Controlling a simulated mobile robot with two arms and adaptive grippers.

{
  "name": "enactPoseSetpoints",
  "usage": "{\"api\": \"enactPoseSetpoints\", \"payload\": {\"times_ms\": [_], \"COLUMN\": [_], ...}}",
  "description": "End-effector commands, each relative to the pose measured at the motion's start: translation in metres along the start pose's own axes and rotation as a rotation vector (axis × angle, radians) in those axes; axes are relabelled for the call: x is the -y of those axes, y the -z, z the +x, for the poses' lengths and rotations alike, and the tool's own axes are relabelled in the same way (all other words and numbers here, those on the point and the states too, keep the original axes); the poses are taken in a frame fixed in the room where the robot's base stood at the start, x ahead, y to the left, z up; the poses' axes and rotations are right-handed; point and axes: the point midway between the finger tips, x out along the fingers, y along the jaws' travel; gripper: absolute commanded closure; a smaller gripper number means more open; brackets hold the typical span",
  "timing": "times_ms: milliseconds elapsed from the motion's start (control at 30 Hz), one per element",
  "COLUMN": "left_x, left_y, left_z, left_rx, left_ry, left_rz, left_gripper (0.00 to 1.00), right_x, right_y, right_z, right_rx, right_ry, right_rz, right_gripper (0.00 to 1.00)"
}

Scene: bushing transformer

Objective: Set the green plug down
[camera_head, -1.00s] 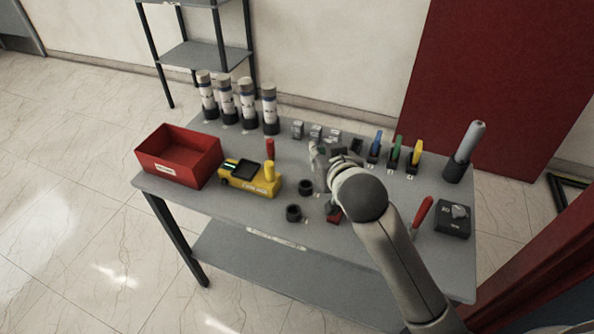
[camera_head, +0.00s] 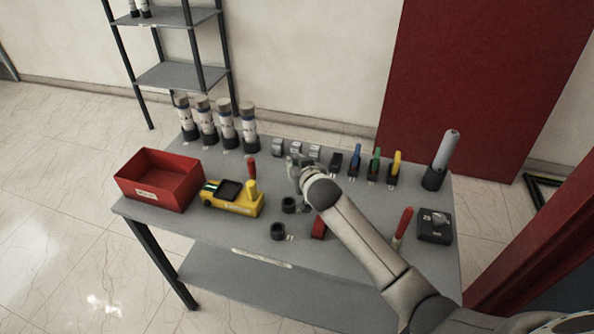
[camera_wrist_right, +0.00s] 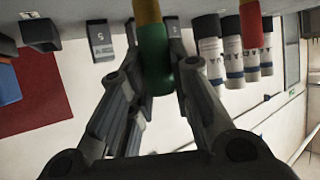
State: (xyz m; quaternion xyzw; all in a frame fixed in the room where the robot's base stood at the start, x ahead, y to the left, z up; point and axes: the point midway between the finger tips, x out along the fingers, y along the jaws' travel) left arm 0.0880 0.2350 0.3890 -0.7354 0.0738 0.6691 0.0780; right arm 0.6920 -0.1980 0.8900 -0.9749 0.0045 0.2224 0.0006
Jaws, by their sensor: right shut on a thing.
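The green plug (camera_wrist_right: 154,58) shows in the wrist view between the fingers of my right gripper (camera_wrist_right: 152,95). It has a green body with a yellow-orange end at the top of that picture. The gripper is shut on it. In the head view the right gripper (camera_head: 294,172) is over the middle of the table, right of a red plug (camera_head: 251,168); the green plug is hidden there by the hand. I cannot tell whether the plug touches the tabletop. My left gripper is out of view.
The grey table (camera_head: 210,226) holds a red bin (camera_head: 160,185), a yellow device (camera_head: 232,200), two black rings (camera_head: 278,231), several bushings at the back left, and coloured clips at the back right. A red-handled tool (camera_head: 403,222) lies right of my arm.

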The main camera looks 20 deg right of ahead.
Motion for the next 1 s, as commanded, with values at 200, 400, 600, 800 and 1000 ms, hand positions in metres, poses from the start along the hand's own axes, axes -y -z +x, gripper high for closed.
{"api": "enactPoseSetpoints", "payload": {"times_ms": [200,400,600,800,1000], "left_x": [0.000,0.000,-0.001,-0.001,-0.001], "left_y": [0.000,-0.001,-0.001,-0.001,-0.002], "left_z": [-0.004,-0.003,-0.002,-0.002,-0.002], "left_rx": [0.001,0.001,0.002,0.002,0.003], "left_ry": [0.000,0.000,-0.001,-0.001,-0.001], "left_rz": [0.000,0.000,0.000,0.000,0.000], "left_gripper": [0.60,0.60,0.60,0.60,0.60], "right_x": [0.000,0.000,0.000,0.000,0.000], "right_y": [-0.018,-0.018,-0.021,-0.021,-0.020], "right_z": [0.007,0.007,0.009,0.009,0.008], "right_rx": [0.002,0.002,0.003,0.003,0.003], "right_ry": [0.000,0.001,0.001,0.000,0.000], "right_rz": [0.001,0.001,0.000,0.000,0.000], "right_gripper": [1.00,1.00,0.73,0.59,0.59]}}
